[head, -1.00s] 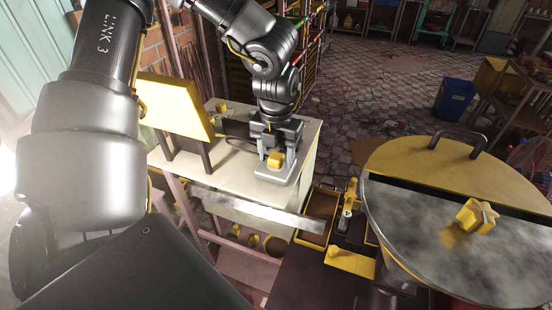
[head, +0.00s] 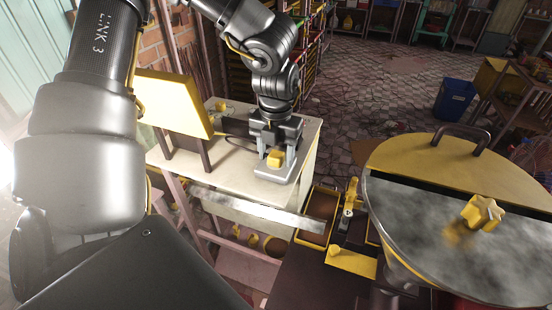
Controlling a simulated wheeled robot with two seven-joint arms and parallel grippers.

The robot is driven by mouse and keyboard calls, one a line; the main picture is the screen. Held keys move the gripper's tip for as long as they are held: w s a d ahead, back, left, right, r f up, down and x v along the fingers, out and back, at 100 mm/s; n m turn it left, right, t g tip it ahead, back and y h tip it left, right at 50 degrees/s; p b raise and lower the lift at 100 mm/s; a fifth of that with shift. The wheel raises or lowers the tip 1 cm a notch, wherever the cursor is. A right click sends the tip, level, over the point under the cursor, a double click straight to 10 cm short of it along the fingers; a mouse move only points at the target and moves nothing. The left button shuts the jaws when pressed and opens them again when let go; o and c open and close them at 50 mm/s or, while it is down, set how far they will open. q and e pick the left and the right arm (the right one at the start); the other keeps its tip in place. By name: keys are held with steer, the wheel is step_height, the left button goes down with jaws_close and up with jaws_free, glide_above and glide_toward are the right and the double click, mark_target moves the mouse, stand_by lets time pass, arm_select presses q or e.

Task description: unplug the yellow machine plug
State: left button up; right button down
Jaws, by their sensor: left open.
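The yellow plug (head: 275,159) sits in a grey socket plate (head: 271,174) near the front right corner of a pale table (head: 191,163). My left gripper (head: 273,151) points down over the plug. Its jaws are open, with a finger on each side of the plug as far as I can see. Whether the fingers touch the plug is not clear. The plug stands in the socket. My right gripper is not in view.
A yellow panel (head: 173,103) stands on the table at the left. A round machine with a metal and yellow top (head: 430,160) is at the right. A metal strip (head: 260,213) crosses below the table edge. Open tiled floor (head: 355,115) lies behind.

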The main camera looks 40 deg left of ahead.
mark_target(276, 154)
arm_select(q)
steer(key=shift+b, duration=0.3)
stand_by(0.4)
steer(key=shift+c, duration=0.2)
jaws_close()
steer(key=shift+r+p, duration=0.9)
steer(key=shift+r, duration=2.15)
